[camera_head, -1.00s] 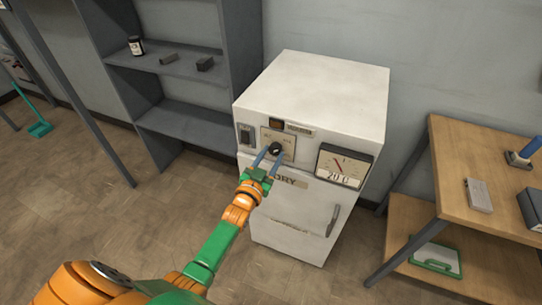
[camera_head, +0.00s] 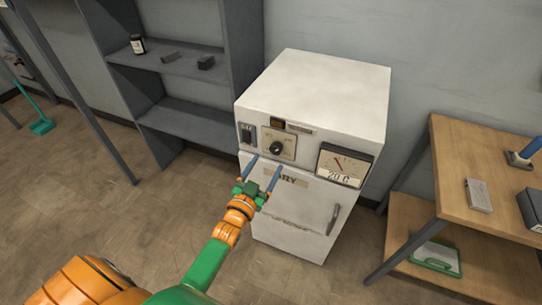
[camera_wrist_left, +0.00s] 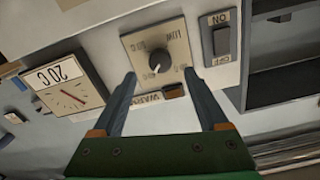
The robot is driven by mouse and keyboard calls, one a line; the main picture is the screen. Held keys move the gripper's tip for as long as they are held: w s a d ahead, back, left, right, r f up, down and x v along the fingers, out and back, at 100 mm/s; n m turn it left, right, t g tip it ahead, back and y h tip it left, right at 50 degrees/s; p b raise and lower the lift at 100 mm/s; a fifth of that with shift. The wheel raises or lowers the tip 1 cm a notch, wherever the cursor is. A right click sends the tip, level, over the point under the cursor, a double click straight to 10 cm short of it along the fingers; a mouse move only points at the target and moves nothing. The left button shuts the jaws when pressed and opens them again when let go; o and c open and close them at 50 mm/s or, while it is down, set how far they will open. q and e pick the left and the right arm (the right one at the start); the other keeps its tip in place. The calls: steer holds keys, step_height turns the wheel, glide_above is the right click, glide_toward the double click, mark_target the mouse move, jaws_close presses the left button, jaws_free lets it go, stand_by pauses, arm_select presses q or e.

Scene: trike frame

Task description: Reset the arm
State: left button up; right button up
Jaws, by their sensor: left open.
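My left gripper (camera_head: 264,172) is open and empty in front of the white cabinet (camera_head: 318,92), just below its black knob (camera_head: 277,148). The two blue fingers are apart from the knob. In the left wrist view the open fingers (camera_wrist_left: 160,100) point toward the knob (camera_wrist_left: 159,62) on its beige plate, with a clear gap. My left arm comes in from the lower left in orange and green. My right gripper is not in view.
The cabinet front has an on/off switch (camera_head: 247,134), a dial reading 20 C (camera_head: 343,165) and a door handle (camera_head: 333,219). A grey shelf (camera_head: 190,120) stands left, a wooden table (camera_head: 470,150) right. Floor between is open.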

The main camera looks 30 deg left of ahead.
arm_select(q)
steer(key=shift+s, duration=1.15)
steer(key=shift+f, duration=0.1)
steer(key=s+d+f+g, duration=0.1)
steer(key=s+f+g, duration=0.25)
steer(key=f, duration=0.45)
steer(key=s+d+f+g+h, duration=0.1)
steer(key=s+d+f+g, duration=0.1)
steer(key=s+f, duration=0.4)
steer(key=s+d+f+g, duration=0.1)
steer(key=s+f+g, duration=0.2)
steer(key=f, duration=0.6)
steer(key=s+f+g, duration=0.4)
steer(key=s+f, duration=0.1)
steer(key=s, duration=0.7)
steer(key=s+f+m+g, duration=0.1)
steer(key=s+f+g, duration=0.3)
steer(key=s, duration=0.8)
step_height(320, 180, down, 2)
steer(key=shift+s+d+f, duration=0.1)
steer(key=shift+s+d, duration=0.05)
